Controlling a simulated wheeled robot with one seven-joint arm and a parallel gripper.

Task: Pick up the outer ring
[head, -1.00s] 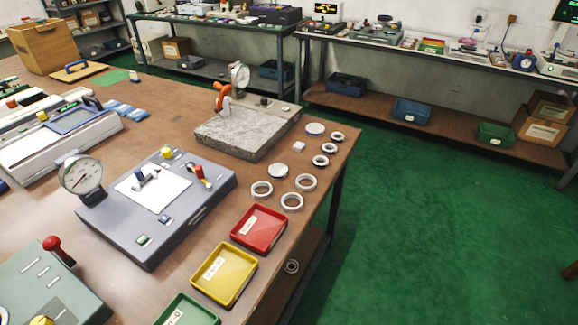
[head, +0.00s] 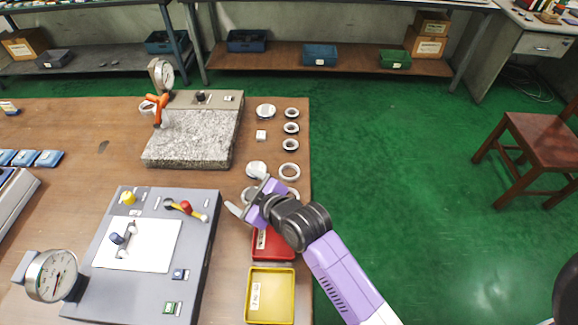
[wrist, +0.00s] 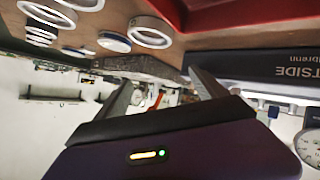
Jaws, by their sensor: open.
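Several large pale rings lie on the brown bench. One ring (head: 289,171) is clear of my arm in the head view; another (head: 249,195) and a third (head: 293,193) are partly covered by my gripper and wrist. Which one counts as the outer ring I cannot tell. My gripper (head: 248,194) is open and empty, over the bench between the red tray and the rings. In the wrist view my gripper (wrist: 160,82) points across the bench, with a large ring (wrist: 150,30) near the top, apart from the fingers.
Smaller rings (head: 291,128) and pale discs (head: 265,111) lie farther back. The red tray (head: 271,246) and yellow tray (head: 270,296) stand in front. A grey fixture (head: 200,250) and a granite stand (head: 190,140) are to the left. The bench's right edge is close to the rings.

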